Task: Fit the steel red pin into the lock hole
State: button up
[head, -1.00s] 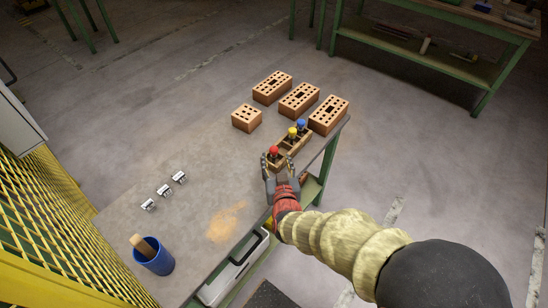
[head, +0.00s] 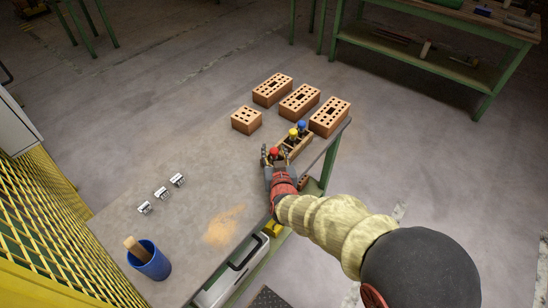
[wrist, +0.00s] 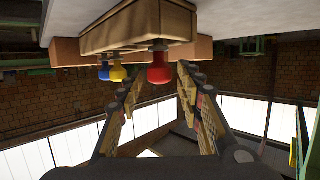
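The red pin (head: 273,151) stands at the near end of a small wooden rack (head: 298,148), its round red head on top. In the wrist view, which looks upside down, the red head (wrist: 159,70) shows ahead between my fingers. My gripper (head: 274,161) is open at the near end of the rack, its fingers spread on both sides of the red head; I see no contact. It also shows in the wrist view (wrist: 160,85). Three small metal lock blocks (head: 161,193) stand in a row on the left of the table; their holes are too small to make out.
A yellow pin (head: 293,133) and a blue pin (head: 302,126) stand behind the red one in the rack. Several perforated bricks (head: 299,101) lie beyond. A blue cup (head: 150,262) stands at the near left. The middle of the table (head: 190,150) is clear.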

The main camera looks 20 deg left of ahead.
grip_shut()
dwell(0.5)
